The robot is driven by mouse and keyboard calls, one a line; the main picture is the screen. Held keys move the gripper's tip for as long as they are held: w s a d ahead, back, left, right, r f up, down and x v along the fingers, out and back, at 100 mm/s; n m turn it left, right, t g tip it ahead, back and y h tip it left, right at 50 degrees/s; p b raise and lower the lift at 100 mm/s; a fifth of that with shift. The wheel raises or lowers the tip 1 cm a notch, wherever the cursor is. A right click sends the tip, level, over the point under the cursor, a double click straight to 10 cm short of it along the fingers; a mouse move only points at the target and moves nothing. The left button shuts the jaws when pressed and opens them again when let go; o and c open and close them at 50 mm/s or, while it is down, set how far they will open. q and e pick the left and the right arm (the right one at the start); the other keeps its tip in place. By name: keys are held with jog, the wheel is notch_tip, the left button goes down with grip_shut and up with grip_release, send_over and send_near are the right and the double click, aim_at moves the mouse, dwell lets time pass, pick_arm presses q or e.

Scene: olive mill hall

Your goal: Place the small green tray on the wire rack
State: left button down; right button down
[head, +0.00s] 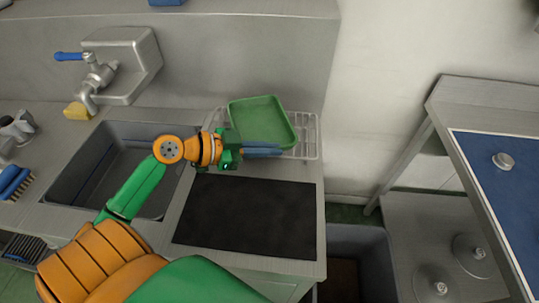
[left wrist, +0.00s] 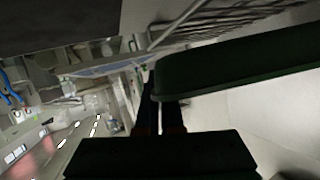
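The small green tray (head: 262,113) is at the back of the counter in the head view, over the wire rack (head: 311,138). The rack shows around its right side and a little at its left. My left gripper (head: 280,150) is at the tray's near edge, its two fingers close together with the tray wall between them. In the left wrist view the tray (left wrist: 240,68) reaches right from the fingertips (left wrist: 160,100), and rack wires (left wrist: 215,22) show beyond it. Whether the tray touches the rack is not clear. My right gripper is out of view.
A dark mat (head: 247,217) lies bare on the counter in front of the rack. A sink (head: 85,175) with a tap (head: 95,78) is to the left, with a yellow sponge (head: 77,111) beside it. A blue-topped table (head: 500,195) stands at the right.

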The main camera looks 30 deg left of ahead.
pick_arm(q)
notch_tip(320, 180, down, 2)
jog(key=shift+s+f, duration=0.1)
jog(key=shift+f, duration=0.15)
jog(key=shift+f, duration=0.1)
jog(key=shift+f, duration=0.15)
jog(key=c, duration=1.1)
grip_release()
jog(key=shift+r, duration=0.2)
